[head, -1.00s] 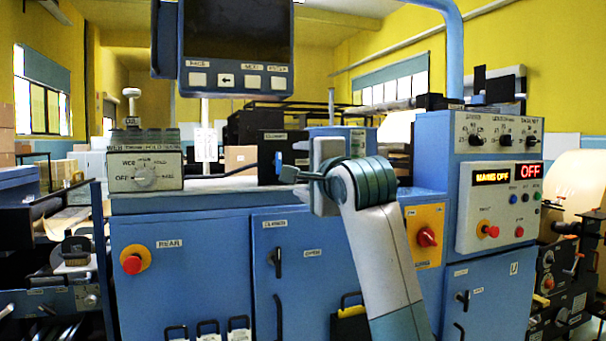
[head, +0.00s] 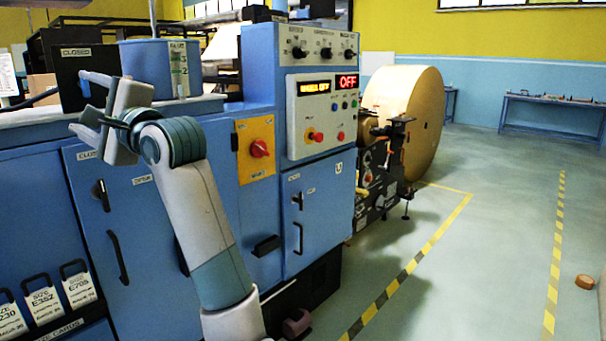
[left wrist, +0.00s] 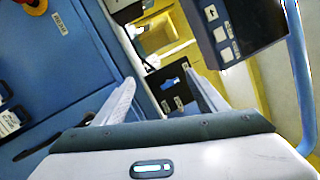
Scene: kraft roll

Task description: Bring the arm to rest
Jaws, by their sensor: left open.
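My left arm reaches up from the bottom of the head view, grey-white with teal joints. Its gripper (head: 84,104) is at the left, in front of the blue machine's upper edge. Its two fingers are apart, with nothing seen between them. In the left wrist view, the same gripper (left wrist: 160,90) shows two pale fingers spread wide and empty. My right arm and gripper are in neither view.
The blue machine (head: 160,270) fills the left and centre, with a control panel (head: 322,112) reading OFF and a red knob (head: 260,149). A large kraft roll (head: 425,125) stands behind it. Open floor with yellow-black stripes (head: 410,265) lies at right; a small brown roll (head: 585,282) lies there.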

